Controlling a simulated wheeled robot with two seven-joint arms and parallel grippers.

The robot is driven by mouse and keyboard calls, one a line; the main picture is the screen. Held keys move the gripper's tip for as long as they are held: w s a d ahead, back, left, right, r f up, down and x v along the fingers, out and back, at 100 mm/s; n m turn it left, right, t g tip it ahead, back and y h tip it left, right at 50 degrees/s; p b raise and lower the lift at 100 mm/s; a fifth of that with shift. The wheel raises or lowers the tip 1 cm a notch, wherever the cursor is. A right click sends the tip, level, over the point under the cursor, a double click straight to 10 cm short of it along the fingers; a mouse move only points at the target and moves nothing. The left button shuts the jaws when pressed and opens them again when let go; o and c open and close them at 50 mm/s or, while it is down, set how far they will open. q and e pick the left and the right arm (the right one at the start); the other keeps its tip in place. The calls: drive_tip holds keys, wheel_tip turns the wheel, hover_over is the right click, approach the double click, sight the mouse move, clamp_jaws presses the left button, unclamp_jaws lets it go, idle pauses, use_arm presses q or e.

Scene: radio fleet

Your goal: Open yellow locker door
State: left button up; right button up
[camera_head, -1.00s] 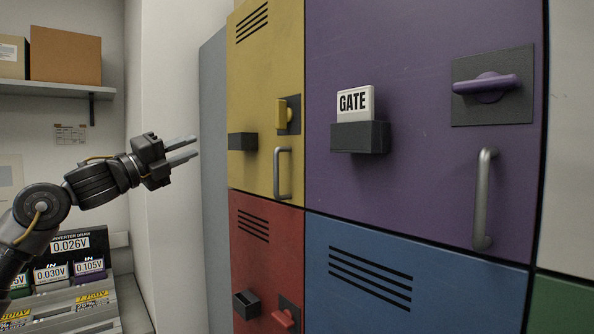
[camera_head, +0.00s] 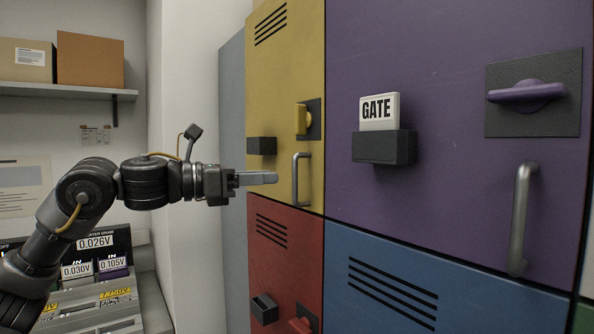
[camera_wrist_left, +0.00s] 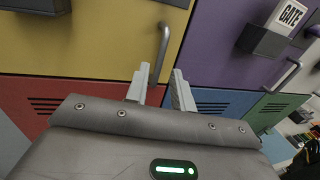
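The yellow locker door (camera_head: 278,85) looks flush with its neighbours. It has a yellow latch knob (camera_head: 301,119), upright on a dark plate, and a grey vertical bar handle (camera_head: 297,180) below it. My left gripper (camera_head: 274,178) points right in front of the door's lower part, its fingertips left of the handle. In the left wrist view the fingers (camera_wrist_left: 160,82) are apart and empty, and the handle (camera_wrist_left: 163,50) stands just beyond the gap, on the yellow door (camera_wrist_left: 100,40). The fingers do not visibly touch the handle. My right gripper is out of view.
A dark empty holder (camera_head: 261,146) juts from the yellow door near my gripper. The purple locker (camera_head: 430,60) at right carries a GATE card (camera_head: 379,110) in a holder. Red (camera_head: 285,265) and blue (camera_head: 400,270) lockers lie below. Meters stand at lower left.

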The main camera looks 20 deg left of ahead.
sight(295, 203)
use_arm(q)
drive_tip(key=p+x, duration=0.2)
drive_tip(key=x, duration=0.5)
drive_tip(key=shift+d, duration=0.1)
drive_tip(key=shift+c, duration=0.4)
clamp_jaws()
